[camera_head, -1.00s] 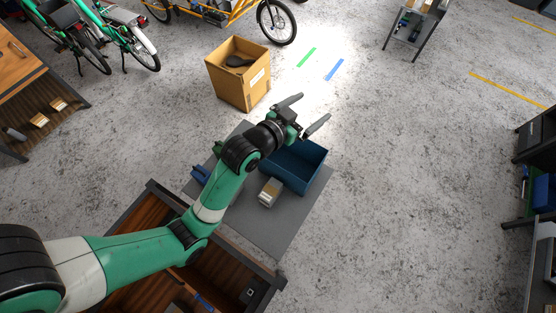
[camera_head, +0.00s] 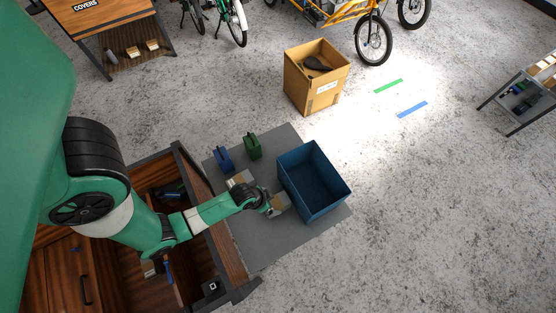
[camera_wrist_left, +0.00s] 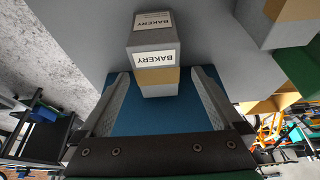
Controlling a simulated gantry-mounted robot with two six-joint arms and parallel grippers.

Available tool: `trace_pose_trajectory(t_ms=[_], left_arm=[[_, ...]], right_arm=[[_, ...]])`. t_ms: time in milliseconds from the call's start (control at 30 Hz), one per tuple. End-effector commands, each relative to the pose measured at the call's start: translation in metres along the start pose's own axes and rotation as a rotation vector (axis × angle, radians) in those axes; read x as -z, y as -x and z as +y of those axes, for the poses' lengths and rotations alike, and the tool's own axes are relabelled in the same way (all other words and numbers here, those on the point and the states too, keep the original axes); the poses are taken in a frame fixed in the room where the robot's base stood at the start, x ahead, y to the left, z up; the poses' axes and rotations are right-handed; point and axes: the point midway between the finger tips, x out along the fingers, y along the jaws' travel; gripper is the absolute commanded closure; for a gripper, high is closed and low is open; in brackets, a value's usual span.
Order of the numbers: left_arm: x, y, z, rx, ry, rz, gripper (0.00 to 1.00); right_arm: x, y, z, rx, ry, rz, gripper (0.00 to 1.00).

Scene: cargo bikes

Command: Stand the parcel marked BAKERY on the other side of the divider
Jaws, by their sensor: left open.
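The parcel marked BAKERY (camera_wrist_left: 152,55) is a grey and tan box with white labels, on the grey mat. In the left wrist view it lies between and beyond the fingers of my left gripper (camera_wrist_left: 160,100), which is open. In the head view the gripper (camera_head: 271,208) is beside what looks like this parcel (camera_head: 281,201), left of the blue bin. The wooden cargo box (camera_head: 222,235) is at lower left. A divider (camera_head: 178,285) seems to run inside it, partly hidden by my arm. My right gripper is out of view.
The blue bin (camera_head: 327,197) stands on the grey mat (camera_head: 262,247). Another parcel (camera_head: 240,179), a blue item (camera_head: 223,160) and a green item (camera_head: 253,146) are on the mat's left part. A cardboard carton (camera_head: 318,90) stands beyond.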

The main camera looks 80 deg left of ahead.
Motion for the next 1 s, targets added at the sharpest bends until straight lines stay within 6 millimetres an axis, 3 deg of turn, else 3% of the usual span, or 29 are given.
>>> trace_pose_trajectory(t_ms=[33,267,600,1000], left_arm=[[-0.003,-0.018,0.000,0.000,-0.001,0.001,0.00],[0.001,-0.025,0.001,0.000,0.000,0.001,0.00],[0.003,-0.073,0.004,0.000,0.001,0.002,0.00],[0.003,-0.075,0.004,0.000,0.001,0.003,0.00]], right_arm=[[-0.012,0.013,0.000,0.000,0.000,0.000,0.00],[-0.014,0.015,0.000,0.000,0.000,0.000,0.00],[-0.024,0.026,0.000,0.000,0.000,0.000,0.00],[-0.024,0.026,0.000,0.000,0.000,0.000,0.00]])
